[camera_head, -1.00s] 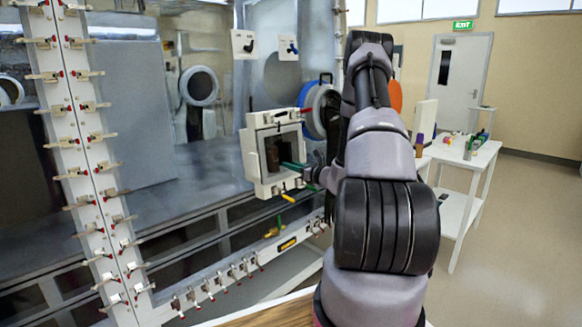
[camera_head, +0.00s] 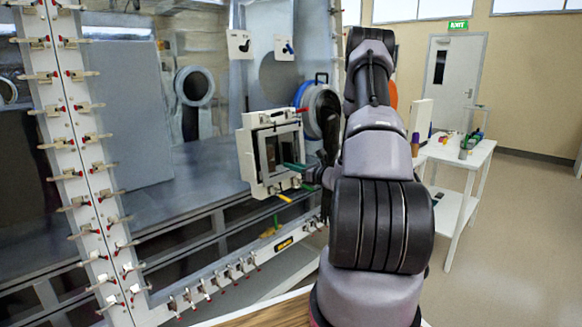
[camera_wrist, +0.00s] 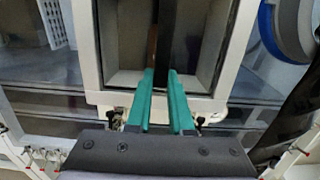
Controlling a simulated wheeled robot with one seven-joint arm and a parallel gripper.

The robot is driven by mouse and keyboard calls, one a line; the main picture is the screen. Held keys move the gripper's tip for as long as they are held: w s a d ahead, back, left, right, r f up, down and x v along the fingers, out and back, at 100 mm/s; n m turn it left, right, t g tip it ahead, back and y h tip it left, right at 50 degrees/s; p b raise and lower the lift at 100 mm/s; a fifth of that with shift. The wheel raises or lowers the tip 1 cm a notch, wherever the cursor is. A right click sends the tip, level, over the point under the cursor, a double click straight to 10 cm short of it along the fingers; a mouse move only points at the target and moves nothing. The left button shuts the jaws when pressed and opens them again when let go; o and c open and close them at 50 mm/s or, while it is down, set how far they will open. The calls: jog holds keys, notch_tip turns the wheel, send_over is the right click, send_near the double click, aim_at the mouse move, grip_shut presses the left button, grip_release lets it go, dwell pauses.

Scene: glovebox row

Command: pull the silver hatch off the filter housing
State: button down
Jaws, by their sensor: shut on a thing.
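The filter housing (camera_head: 246,160) is a white, square-framed box on the front of the glovebox, left of my arm. Its square front holds the silver hatch (camera_wrist: 125,82), a grey recessed face with a dark upright bar (camera_wrist: 178,40) across it. My gripper (camera_head: 292,166) is at the lower right of this face. In the wrist view its green fingers (camera_wrist: 162,78) point into the recess and are shut at the dark bar. The exact contact is hard to see. The hatch still sits within the housing's frame in the picture; I cannot tell if there is a gap behind it.
A blue-rimmed round port (camera_head: 318,105) is close to the housing's right, behind my arm. Rows of clamps line the glovebox frame (camera_head: 85,165) at left and below. A white table (camera_head: 470,160) with small items stands at right, with open floor beyond.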

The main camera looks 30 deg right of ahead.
jog(key=shift+s+d+r, duration=0.1)
jog(key=shift+s, duration=0.15)
jog(key=v, duration=0.8)
jog(key=shift+r, duration=0.5)
dwell(0.5)
